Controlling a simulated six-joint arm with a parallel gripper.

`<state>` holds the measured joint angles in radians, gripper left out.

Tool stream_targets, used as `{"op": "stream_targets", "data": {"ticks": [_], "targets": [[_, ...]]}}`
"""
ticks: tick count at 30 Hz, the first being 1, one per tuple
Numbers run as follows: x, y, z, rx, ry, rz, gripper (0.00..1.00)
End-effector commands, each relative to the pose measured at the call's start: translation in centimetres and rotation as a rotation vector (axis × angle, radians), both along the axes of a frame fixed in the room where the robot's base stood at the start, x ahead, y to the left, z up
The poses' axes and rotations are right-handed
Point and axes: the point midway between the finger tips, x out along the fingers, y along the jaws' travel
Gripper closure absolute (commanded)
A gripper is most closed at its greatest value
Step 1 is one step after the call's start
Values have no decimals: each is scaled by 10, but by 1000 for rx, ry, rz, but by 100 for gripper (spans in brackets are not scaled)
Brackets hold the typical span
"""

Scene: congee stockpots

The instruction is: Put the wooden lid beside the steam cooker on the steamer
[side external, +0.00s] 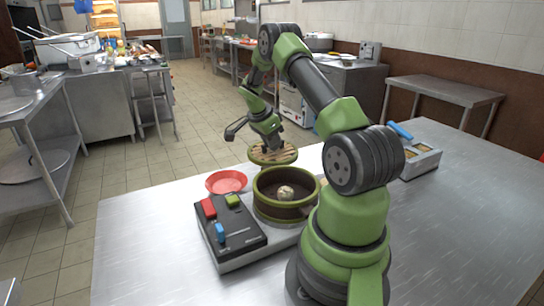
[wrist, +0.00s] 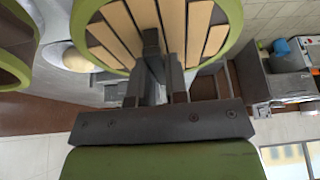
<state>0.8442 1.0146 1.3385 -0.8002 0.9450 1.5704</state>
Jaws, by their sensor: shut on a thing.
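The wooden lid (side external: 261,159), round with light slats and a green rim, is held in my gripper (side external: 272,146). In the wrist view the slatted lid (wrist: 115,35) fills the top centre, with the gripper (wrist: 162,62) fingers closed at its middle. A green-rimmed round thing at the wrist view's left edge is cut off.
A red dish (side external: 226,182) lies left of the steamer. A dark control box (side external: 235,238) with red, green and blue parts is at its front left. A metal tray (side external: 420,163) with a blue item stands at the right. The table's right side (side external: 460,220) is mostly clear.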

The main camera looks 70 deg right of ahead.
Motion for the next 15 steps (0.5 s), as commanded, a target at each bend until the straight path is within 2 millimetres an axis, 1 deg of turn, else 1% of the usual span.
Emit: {"op": "stream_targets", "data": {"ticks": [1,3,6,11,13,15], "targets": [[0,-1,12,-4,-3,0,100],[0,0,23,-3,-2,1,100],[0,0,35,-2,-1,0,100],[3,3,42,1,1,20,100],[9,9,45,0,0,70,100],[21,22,49,0,0,163,100]]}}
